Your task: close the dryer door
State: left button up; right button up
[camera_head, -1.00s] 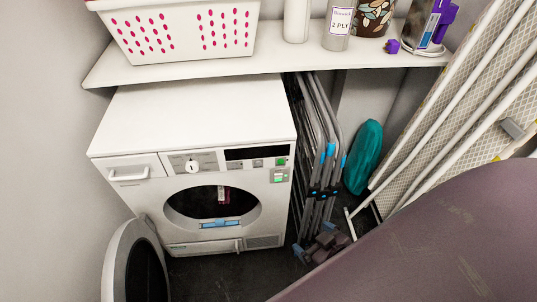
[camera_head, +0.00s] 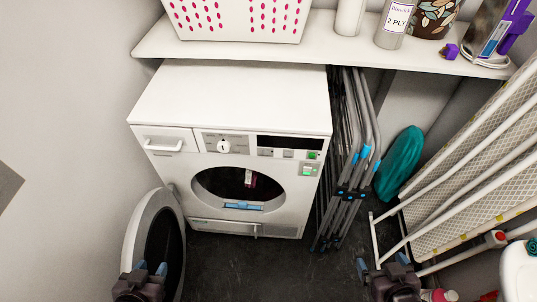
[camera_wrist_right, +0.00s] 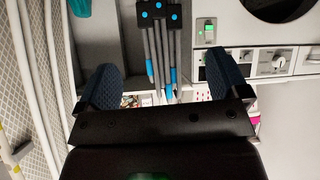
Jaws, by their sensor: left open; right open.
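The white dryer (camera_head: 222,182) stands under a shelf, with its round opening (camera_head: 238,185) uncovered. Its round door (camera_head: 140,236), with a pale rim and dark middle, hangs wide open to the left of the dryer. My left gripper (camera_head: 151,268) is open at the bottom of the head view, in front of the lower part of the door; I cannot tell whether it touches it. My right gripper (camera_head: 380,267) is open and empty over the floor at lower right. The right wrist view shows its two spread fingers (camera_wrist_right: 156,82), with part of the dryer front (camera_wrist_right: 262,38) beyond.
A folded drying rack (camera_head: 352,165) leans right of the dryer, beside a teal bag (camera_head: 399,163). An ironing board (camera_head: 470,165) leans at the right. The shelf (camera_head: 250,50) holds a basket and bottles. Dark floor (camera_head: 270,262) is clear before the dryer.

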aim_at(156, 234)
jog(key=k+l, duration=0.1)
jog(key=k, duration=0.2)
jog(key=k+l, duration=0.1)
jog(key=k, duration=0.25)
jog(key=k+u, duration=0.15)
jog(key=u, duration=0.35)
jog(key=k+u, duration=0.15)
jog(key=u, duration=1.75)
jog(key=l+u, duration=0.25)
